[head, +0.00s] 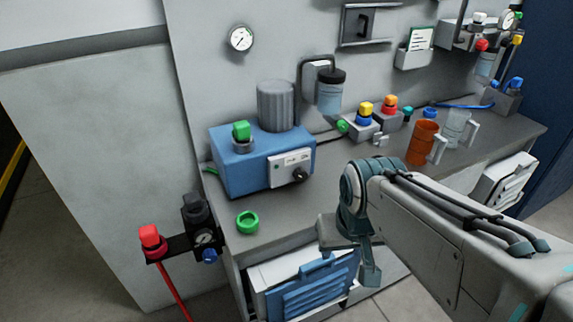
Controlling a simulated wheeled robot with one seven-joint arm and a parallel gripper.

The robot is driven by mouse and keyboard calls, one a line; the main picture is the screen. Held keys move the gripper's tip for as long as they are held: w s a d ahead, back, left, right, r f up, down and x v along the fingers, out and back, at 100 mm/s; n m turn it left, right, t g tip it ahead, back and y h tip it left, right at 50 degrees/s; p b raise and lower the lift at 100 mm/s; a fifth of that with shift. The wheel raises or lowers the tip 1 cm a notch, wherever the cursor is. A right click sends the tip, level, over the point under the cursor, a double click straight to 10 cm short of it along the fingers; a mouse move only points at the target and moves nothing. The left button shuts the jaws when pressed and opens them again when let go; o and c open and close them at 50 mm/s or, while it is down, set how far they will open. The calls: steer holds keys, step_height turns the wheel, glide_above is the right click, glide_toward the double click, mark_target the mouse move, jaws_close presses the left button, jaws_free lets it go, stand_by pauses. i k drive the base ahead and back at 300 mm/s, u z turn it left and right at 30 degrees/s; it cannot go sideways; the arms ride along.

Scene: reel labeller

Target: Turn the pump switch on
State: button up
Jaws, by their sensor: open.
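A blue pump box (240,168) stands on the grey bench at the left, with a grey ribbed cylinder (276,106) and a green cap (240,131) on top. Its front carries a white panel (283,168) with a black knob (299,175) at the lower right, which looks like the switch. I cannot tell its setting. My gripper (347,252) is open, with nothing seen between its fingers. It is in front of the bench edge, below and right of the knob, apart from it. My wrist hides part of the bench.
A green ring (248,222) lies at the bench's front left. Orange (422,142) and clear (456,128) jugs stand to the right. A red-knobbed valve (152,240) sticks out at lower left. A blue folder rack (312,285) is below the bench edge, near my gripper.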

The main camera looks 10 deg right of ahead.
mark_target(300, 174)
steer(key=k, duration=1.3)
steer(key=u, duration=0.8)
steer(key=i, duration=1.65)
steer(key=z, duration=0.85)
